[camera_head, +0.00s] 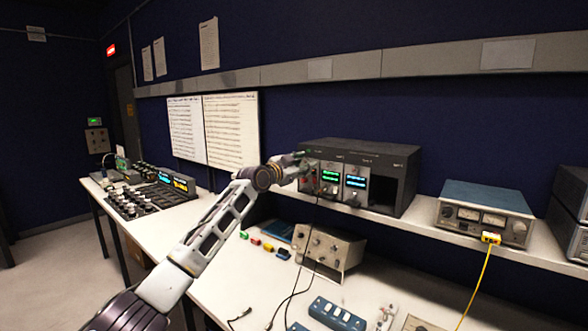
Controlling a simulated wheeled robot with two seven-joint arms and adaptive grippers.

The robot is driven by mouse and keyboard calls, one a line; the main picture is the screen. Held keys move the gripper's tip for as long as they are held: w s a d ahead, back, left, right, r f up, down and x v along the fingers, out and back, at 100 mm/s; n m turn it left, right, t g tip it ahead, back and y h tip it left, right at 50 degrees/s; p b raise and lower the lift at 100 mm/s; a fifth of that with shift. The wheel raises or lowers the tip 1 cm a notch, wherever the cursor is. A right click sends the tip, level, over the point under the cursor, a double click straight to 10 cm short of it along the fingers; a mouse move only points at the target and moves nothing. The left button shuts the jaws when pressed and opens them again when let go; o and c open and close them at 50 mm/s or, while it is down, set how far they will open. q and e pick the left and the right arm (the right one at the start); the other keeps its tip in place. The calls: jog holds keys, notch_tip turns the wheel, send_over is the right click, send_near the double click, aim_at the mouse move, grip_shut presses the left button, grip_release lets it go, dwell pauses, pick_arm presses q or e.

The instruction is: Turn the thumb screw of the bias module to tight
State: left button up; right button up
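A dark rack case (385,152) stands on the raised shelf, with several modules in its front and an empty dark bay at its right. Two modules have lit displays, one green (329,175) and one blue (355,182). The labels are too small to read, so I cannot tell which is the bias module. My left arm comes in from the lower left, and my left gripper (302,164) is at the left end of the rack front. It covers part of the leftmost module. Its fingers are too small to judge, and the thumb screw cannot be made out. My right gripper is not in view.
A grey instrument with a blue top (484,205) and a yellow cable (477,283) stands right on the shelf. Below are a knobbed box (328,248), a blue power strip (336,315) and black cables. A mixing console (150,196) is at left.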

pick_arm(q)
jog(key=shift+s+a, duration=0.15)
jog(key=shift+a, duration=0.05)
jog(key=shift+s+a, duration=0.4)
jog(key=shift+s, duration=0.1)
jog(key=v, duration=1)
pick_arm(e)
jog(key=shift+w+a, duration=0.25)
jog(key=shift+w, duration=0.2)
pick_arm(q)
jog(key=shift+f, duration=0.15)
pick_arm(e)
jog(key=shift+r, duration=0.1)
